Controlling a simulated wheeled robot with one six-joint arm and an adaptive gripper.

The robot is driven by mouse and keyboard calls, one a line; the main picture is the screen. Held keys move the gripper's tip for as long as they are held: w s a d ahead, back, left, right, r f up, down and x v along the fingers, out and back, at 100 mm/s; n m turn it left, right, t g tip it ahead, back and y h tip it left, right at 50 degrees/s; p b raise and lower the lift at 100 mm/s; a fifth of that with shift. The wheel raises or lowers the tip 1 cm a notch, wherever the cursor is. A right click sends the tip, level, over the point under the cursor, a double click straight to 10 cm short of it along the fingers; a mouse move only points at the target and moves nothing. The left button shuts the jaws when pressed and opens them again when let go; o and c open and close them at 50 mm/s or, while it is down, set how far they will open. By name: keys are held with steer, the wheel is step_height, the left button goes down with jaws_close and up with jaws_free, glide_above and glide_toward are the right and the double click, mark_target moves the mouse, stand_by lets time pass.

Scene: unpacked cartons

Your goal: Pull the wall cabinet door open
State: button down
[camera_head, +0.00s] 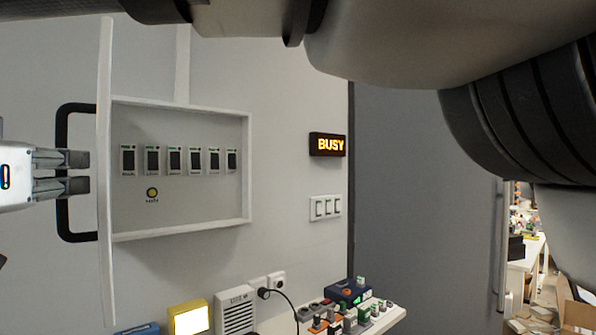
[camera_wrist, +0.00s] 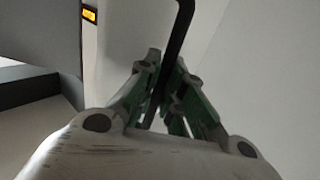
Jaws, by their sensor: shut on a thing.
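The wall cabinet (camera_head: 247,160) is a shallow white box on the grey wall in the head view, with a row of several dark breakers and a round yellow-ringed button inside. Its white door (camera_head: 106,170) stands open, swung out from the wall and seen nearly edge-on. A black D-shaped handle (camera_head: 62,218) is on the door's left side. My gripper (camera_head: 76,172) reaches in from the left, its two fingers at the handle's upright bar. In the wrist view the fingers (camera_wrist: 160,95) are closed around the black handle bar (camera_wrist: 178,40). The contact is partly hidden.
A lit BUSY sign (camera_head: 328,145) and a switch plate (camera_head: 325,208) are on the wall right of the cabinet. Below, a white shelf (camera_head: 390,318) holds a blue box and small parts. A yellow lamp (camera_head: 188,318) and an intercom (camera_head: 235,312) are below the cabinet.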

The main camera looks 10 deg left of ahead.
steer(key=shift+w+r, duration=0.1)
steer(key=shift+r, duration=0.05)
steer(key=c, duration=1.5)
jaws_free()
steer(key=s, duration=0.4)
steer(key=s+d, duration=0.1)
steer(key=s, duration=0.3)
steer(key=s+d, duration=0.1)
steer(key=s, duration=0.3)
steer(key=shift+d+f, duration=0.1)
steer(key=shift+f, duration=0.15)
steer(key=shift+s, duration=0.1)
